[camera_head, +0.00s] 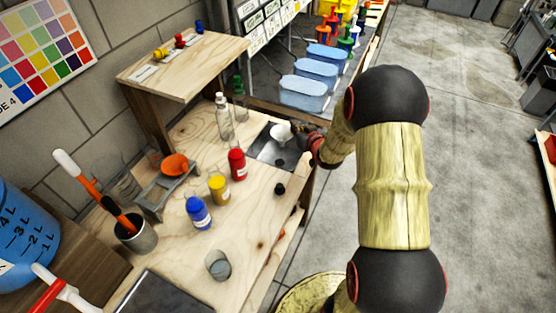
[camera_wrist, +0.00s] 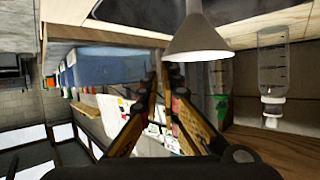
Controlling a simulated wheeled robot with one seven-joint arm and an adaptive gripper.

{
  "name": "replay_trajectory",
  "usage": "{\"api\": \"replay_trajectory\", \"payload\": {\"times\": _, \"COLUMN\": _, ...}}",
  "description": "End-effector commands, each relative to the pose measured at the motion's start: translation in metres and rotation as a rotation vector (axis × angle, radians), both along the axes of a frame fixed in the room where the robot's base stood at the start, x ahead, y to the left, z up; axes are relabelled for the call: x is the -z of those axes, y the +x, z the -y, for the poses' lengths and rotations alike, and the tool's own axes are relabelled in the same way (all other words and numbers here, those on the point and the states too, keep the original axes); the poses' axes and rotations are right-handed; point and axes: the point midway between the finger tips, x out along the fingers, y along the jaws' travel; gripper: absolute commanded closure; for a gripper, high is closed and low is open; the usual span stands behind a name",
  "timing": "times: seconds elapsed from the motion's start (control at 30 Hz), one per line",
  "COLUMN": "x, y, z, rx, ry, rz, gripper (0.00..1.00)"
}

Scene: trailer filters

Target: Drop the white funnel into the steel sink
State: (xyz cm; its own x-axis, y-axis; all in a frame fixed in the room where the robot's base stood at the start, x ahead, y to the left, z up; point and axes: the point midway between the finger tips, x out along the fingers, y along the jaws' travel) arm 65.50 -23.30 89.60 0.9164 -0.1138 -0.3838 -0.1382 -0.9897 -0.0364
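The white funnel (camera_head: 281,131) is above the steel sink (camera_head: 265,152) at the back right edge of the workbench, wide mouth up and spout down. In the wrist view, which is upside down, the funnel (camera_wrist: 198,42) is large and close. My gripper (camera_head: 300,133) reaches in from the right, at the funnel's rim. In the wrist view my gripper (camera_wrist: 161,72) has its fingertips close together with the rim's edge between them, so it looks shut on the funnel. The exact contact is partly hidden. The sink is a shallow grey basin with a dark drain.
Red (camera_head: 237,165), yellow (camera_head: 218,188) and blue (camera_head: 198,213) bottles stand left of the sink. A clear bottle (camera_head: 224,118) stands behind it. An orange funnel (camera_head: 175,164) sits on a grey stand. Blue bins (camera_head: 303,92) are behind. A small black cap (camera_head: 280,188) lies in front.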

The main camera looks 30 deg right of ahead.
Motion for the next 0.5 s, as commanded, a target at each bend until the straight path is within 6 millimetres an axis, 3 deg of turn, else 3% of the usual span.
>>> {"api": "replay_trajectory", "payload": {"times": 0.2, "x": 0.027, "y": 0.0, "z": 0.0, "rx": 0.0, "ry": -0.001, "rz": 0.0, "gripper": 1.0}}
{"api": "replay_trajectory", "payload": {"times": 0.5, "x": 0.031, "y": 0.0, "z": 0.0, "rx": 0.0, "ry": -0.001, "rz": 0.001, "gripper": 1.0}}
